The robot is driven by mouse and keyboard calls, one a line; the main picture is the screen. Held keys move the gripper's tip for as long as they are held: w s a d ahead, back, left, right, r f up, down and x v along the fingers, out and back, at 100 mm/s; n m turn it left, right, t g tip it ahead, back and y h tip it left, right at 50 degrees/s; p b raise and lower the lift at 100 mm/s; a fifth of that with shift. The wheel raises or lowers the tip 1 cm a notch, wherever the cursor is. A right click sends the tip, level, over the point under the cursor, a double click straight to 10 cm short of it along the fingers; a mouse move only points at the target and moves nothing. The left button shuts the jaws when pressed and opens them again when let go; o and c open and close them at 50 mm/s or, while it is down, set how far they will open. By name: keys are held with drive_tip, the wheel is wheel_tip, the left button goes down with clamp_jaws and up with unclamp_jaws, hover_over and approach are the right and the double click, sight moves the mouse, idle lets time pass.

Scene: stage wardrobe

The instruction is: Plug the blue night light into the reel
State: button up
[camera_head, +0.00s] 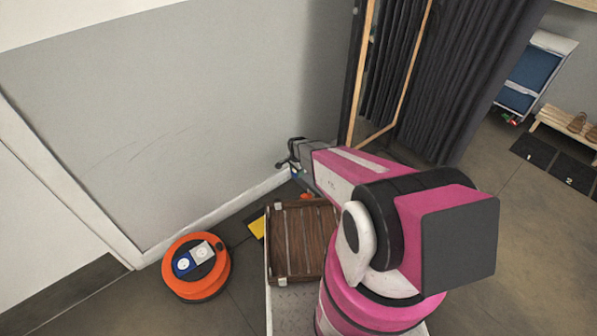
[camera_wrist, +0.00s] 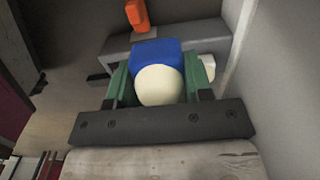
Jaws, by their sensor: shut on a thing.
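The blue night light, with a blue body (camera_wrist: 155,52) and a round cream dome (camera_wrist: 160,85), sits between the green fingers of my gripper (camera_wrist: 157,80) in the wrist view. My gripper is shut on it. In the head view my gripper (camera_head: 296,163) is by the grey wall, beyond the wooden crate; the light is mostly hidden there.
A brown slatted crate (camera_head: 300,240) stands between my arm and the reel, with a yellow item (camera_head: 257,227) beside it. Dark curtains (camera_head: 440,90) hang at the back right. An orange object (camera_wrist: 137,14) shows at the top of the wrist view. Floor around the reel's front is clear.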

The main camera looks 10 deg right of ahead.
idle(0.3)
drive_tip(key=w+d+r+n, duration=0.1)
drive_tip(key=d+r+n, duration=0.15)
drive_tip(key=r, duration=1.25)
drive_tip(key=w+d+r+n, duration=0.1)
drive_tip(key=d+r+n, duration=0.15)
drive_tip(key=r, duration=1.35)
drive_tip(key=s+d+r+n, duration=0.1)
drive_tip(key=s+r+n, duration=0.1)
drive_tip(key=r, duration=0.7)
drive_tip(key=s+d+r+n, duration=0.2)
drive_tip(key=s+r, duration=0.3)
drive_tip(key=r, duration=0.5)
drive_tip(key=s+d+r+n, duration=0.2)
drive_tip(key=s+r, duration=0.2)
drive_tip(key=r, duration=0.5)
drive_tip(key=shift+r, duration=0.3)
drive_tip(key=shift+d, duration=0.1)
drive_tip(key=shift+s, duration=0.15)
